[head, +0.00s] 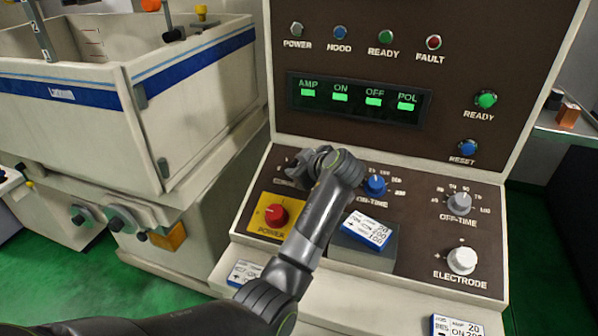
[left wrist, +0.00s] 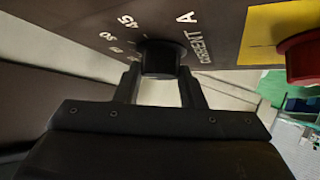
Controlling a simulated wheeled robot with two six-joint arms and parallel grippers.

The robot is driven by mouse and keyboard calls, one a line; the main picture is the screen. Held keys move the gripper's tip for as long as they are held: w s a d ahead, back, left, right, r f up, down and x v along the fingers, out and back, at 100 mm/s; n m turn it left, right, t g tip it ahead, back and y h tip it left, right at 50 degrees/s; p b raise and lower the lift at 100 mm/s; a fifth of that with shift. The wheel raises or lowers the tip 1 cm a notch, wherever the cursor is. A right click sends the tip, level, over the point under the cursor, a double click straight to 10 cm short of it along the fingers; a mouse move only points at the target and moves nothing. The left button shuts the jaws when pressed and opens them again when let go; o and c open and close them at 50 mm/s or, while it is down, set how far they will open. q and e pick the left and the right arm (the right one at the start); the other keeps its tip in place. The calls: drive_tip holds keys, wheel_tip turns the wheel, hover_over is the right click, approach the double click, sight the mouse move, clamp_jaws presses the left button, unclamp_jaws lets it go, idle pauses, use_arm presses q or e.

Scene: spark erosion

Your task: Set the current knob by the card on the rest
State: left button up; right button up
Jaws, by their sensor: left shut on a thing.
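The current knob (left wrist: 162,58) is black and shows in the left wrist view, on a dark panel beside the word CURRENT and a partly legible scale. In the head view my arm hides it. My left gripper (left wrist: 160,76) has a finger on each side of the knob and is shut on it; in the head view the gripper (head: 315,160) is at the panel's upper left. The knob's exact setting is unclear. A white and blue card (head: 367,228) leans on the grey rest (head: 352,250); it seems to read 20, 200, 100. My right gripper is not in view.
A red power knob (head: 275,215) on yellow sits close to my left arm. A blue on-time knob (head: 375,185), grey off-time knob (head: 459,203) and white electrode knob (head: 462,261) are to the right. Other cards (head: 245,272) (head: 457,326) lie along the front ledge.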

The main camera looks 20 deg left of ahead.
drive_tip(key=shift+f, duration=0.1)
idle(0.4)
use_arm(q)
drive_tip(key=o, duration=1)
